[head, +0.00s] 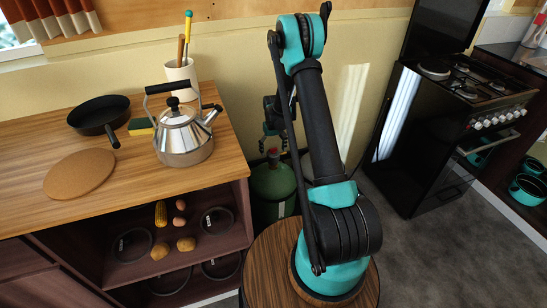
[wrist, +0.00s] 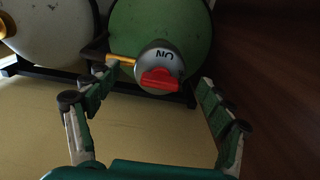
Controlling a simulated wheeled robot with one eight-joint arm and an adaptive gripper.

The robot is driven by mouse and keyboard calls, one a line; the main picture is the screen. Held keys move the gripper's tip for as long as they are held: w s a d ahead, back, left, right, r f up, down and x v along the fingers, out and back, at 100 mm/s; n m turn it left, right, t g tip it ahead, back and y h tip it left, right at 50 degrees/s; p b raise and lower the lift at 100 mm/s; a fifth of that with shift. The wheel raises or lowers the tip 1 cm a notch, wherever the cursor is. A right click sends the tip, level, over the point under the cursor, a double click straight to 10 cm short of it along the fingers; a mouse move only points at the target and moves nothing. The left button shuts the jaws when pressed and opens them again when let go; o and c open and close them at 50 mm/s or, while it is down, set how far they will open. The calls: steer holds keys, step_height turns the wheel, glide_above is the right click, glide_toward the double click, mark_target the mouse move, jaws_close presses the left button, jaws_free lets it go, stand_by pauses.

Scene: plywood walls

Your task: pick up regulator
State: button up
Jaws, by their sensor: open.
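The regulator (wrist: 157,66) is a grey round cap with a red knob and dark lettering, seated on top of a green gas cylinder (wrist: 188,25). In the wrist view it sits at the upper middle, just beyond my fingertips. My gripper (wrist: 155,95) is open, with one finger on each side and nothing between them. An orange-yellow piece (wrist: 121,61) sticks out from the regulator's left side. In the head view the regulator (head: 273,154) shows small and reddish on the green cylinder (head: 272,187), with my gripper (head: 274,148) above it, partly hidden by my arm.
A white cylinder (wrist: 48,35) stands left of the green one, with a dark frame (wrist: 75,76) around them. In the head view a wooden counter (head: 40,205) with a kettle (head: 183,135) and pan (head: 98,115) is left. A black stove (head: 425,135) stands right; grey floor lies between.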

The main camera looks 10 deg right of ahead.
steer(key=c, duration=1.6)
steer(key=shift+r, duration=0.15)
